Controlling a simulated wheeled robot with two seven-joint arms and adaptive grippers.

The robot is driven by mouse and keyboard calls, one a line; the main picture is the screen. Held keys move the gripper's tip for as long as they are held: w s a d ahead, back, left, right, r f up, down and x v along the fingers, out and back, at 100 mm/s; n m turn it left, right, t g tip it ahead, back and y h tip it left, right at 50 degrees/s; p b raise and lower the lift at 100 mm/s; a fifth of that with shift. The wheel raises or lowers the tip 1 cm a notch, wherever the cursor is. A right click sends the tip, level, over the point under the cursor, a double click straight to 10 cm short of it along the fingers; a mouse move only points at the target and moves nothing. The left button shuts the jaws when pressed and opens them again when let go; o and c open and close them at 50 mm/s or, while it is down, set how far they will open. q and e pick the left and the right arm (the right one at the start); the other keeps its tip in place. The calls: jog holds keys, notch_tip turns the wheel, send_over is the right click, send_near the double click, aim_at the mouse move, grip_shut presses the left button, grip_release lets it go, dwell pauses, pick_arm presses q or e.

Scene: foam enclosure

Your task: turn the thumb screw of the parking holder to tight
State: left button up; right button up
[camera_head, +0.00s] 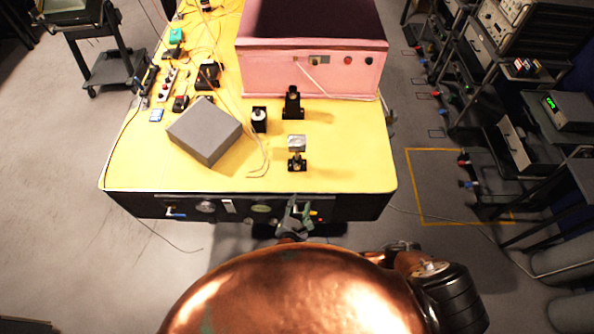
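Three small black holders stand on the yellow table top (350,179). One near the front edge carries a small silver square plate (297,142) on a black mount (297,163). Behind it is a black post mount (292,105), and to its left a black block with a white round top (259,120). I cannot tell which is the parking holder, and its thumb screw is too small to make out. My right gripper (296,210) is in front of the table's front edge, below the silver-plate mount and apart from it. Its fingers look spread and empty. My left gripper is not visible.
A pink foam enclosure (313,75) stands at the back right. A grey box (205,130) lies left of the holders, with loose cables beside it. Several small devices line the left edge. The front right of the table is clear. Equipment racks (497,50) stand right.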

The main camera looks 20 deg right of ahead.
aim_at(297, 169)
jog(key=w+r+n+t, duration=0.1)
jog(key=n+t, duration=0.1)
jog(key=w+r+n+t, duration=0.2)
jog(key=n, duration=0.1)
jog(key=w+r+n+t+y, duration=0.1)
jog(key=r+n+t, duration=0.1)
jog(key=shift+w+n, duration=0.15)
jog(key=shift+n, duration=0.25)
jog(key=p+x, duration=0.1)
jog(key=x, duration=0.6)
jog(key=shift+w+d+f, duration=0.1)
jog(key=shift+w, duration=0.15)
jog(key=shift+c, duration=0.2)
grip_shut()
